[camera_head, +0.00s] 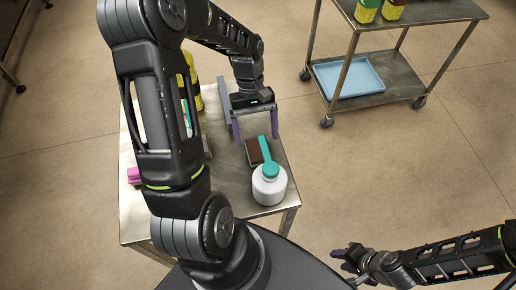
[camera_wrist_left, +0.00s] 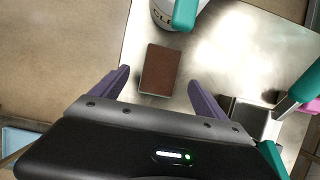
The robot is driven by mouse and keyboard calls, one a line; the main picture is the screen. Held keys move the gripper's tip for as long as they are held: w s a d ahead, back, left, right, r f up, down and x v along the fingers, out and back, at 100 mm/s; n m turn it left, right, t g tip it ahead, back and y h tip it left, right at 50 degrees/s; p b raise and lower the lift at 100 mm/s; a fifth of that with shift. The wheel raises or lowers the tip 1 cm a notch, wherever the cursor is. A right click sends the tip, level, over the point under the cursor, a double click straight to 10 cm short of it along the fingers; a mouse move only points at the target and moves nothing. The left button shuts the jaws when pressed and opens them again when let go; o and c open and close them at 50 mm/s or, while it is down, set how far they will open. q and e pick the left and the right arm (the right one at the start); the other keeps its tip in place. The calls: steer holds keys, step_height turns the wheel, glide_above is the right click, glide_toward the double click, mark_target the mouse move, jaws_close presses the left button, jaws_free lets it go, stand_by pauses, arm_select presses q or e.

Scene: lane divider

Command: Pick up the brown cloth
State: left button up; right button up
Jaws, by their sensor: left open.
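The brown cloth (camera_head: 254,152) is a small, flat, dark brown rectangle lying on the metal cart top (camera_head: 225,190). In the left wrist view the brown cloth (camera_wrist_left: 160,70) shows a thin teal lower edge. My left gripper (camera_head: 256,139) points down over it, open and empty. In the left wrist view the cloth appears between the two purple fingers of my left gripper (camera_wrist_left: 157,78), with a gap on both sides. My right gripper (camera_head: 345,259) is at the lower right, away from the cart; its jaws are too small to read.
A yellow bottle (camera_head: 191,75) and a pink item (camera_head: 134,175) are on the left side of the cart. A second cart holds a blue tray (camera_head: 349,77). Open floor lies between the carts.

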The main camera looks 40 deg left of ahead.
mark_target(258, 148)
arm_select(q)
steer(key=x, duration=0.3)
steer(key=shift+s+d+f+p, duration=0.1)
steer(key=shift+s+f+p, duration=0.1)
steer(key=shift+p, duration=0.15)
steer(key=shift+f, duration=0.15)
steer(key=shift+f, duration=0.25)
stand_by(0.4)
steer(key=shift+c, duration=0.4)
steer(key=c, duration=1.4)
steer(key=shift+r, duration=0.1)
